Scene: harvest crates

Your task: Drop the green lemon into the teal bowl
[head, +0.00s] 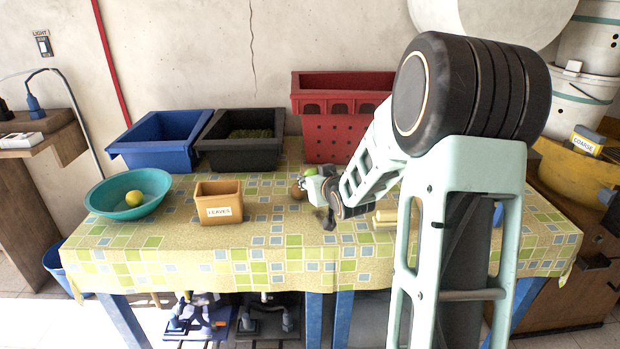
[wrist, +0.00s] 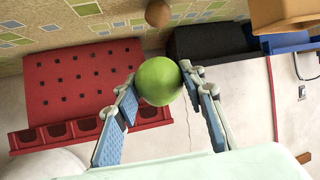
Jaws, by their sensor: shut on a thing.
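The green lemon (wrist: 158,81) is between the two fingers of my gripper (wrist: 163,90) in the wrist view, held near the fingertips. In the head view only a small part of the green lemon (head: 310,171) shows at the end of my gripper (head: 312,178), above the middle of the table. The teal bowl (head: 104,207) stands on the left of the table, well to the left of my gripper. A yellow lemon (head: 134,198) lies inside the bowl.
A tan box (head: 219,213) labelled LEAVES stands between the bowl and my gripper. A blue crate (head: 165,153), black crate (head: 240,161) and red crate (head: 335,145) line the back. A brown round item (wrist: 158,13) lies on the patterned tablecloth (head: 270,270), whose front is mostly clear.

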